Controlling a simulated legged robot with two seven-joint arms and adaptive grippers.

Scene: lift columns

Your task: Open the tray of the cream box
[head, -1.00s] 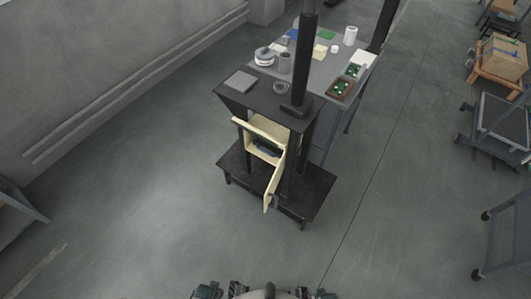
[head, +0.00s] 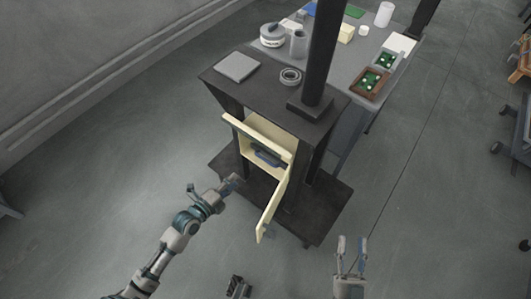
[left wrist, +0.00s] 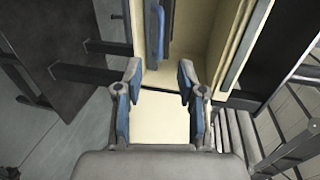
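The cream box (head: 247,146) sits in the dark stand with its door (head: 270,212) swung open towards me. A dark and blue part, perhaps the tray with its handle (head: 268,158), shows inside; the blue bar also shows in the left wrist view (left wrist: 155,32). My left gripper (head: 234,181) is in front of the box, to the left of the door. In the left wrist view its fingers (left wrist: 158,72) are apart with nothing gripped, and a cream surface shows beyond them. My right gripper (head: 351,241) is open and empty, to the right of the door.
The dark stand (head: 222,75) carries a grey slab (head: 236,67), a round dish (head: 290,76) and a black post (head: 318,60). A grey table (head: 345,63) with several items stands behind. The floor left of the stand is free.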

